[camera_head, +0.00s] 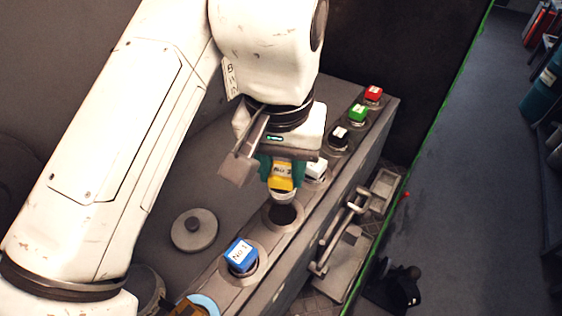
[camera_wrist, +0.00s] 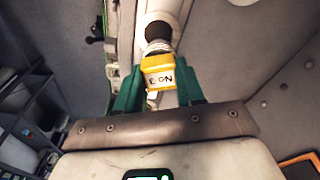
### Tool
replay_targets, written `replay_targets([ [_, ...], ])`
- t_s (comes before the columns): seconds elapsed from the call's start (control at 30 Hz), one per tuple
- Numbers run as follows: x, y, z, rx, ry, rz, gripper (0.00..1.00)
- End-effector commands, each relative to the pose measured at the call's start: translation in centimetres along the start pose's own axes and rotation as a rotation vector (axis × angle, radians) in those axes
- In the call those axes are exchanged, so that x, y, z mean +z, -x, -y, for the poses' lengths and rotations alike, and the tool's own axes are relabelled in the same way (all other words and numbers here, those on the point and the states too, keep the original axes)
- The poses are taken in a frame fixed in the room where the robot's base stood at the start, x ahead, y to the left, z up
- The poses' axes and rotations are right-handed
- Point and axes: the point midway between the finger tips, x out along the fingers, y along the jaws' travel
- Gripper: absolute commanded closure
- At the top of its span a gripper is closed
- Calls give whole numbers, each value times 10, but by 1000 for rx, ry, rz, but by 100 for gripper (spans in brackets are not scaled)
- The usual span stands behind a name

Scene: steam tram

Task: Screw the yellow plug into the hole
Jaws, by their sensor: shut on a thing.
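The yellow plug (camera_head: 282,177) has a white label and a pale threaded lower part. My gripper (camera_head: 280,172) is shut on it with green fingers, one on each side. In the wrist view, the yellow plug (camera_wrist: 158,74) sits between the green fingers of my gripper (camera_wrist: 157,88), its threaded end pointing towards the dark hole (camera_wrist: 158,31). In the head view the plug's lower end is just above and behind the round dark hole (camera_head: 283,214) in the grey console. The plug looks apart from the hole, though the exact gap is hard to tell.
A blue plug (camera_head: 241,254) stands in front of the hole on the same strip. White (camera_head: 315,168), black (camera_head: 339,137), green (camera_head: 357,112) and red (camera_head: 373,95) plugs stand in a row behind it. A round grey lid (camera_head: 194,230) lies left. Metal handles (camera_head: 349,211) are at the right.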

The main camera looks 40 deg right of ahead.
Motion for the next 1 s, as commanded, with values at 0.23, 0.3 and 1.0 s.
replay_targets([
  [0.23,2,-18,0,-1,0,0,100],
  [0.3,3,-22,0,-1,0,-1,100],
  [1.0,7,-56,0,0,-1,-1,100],
])
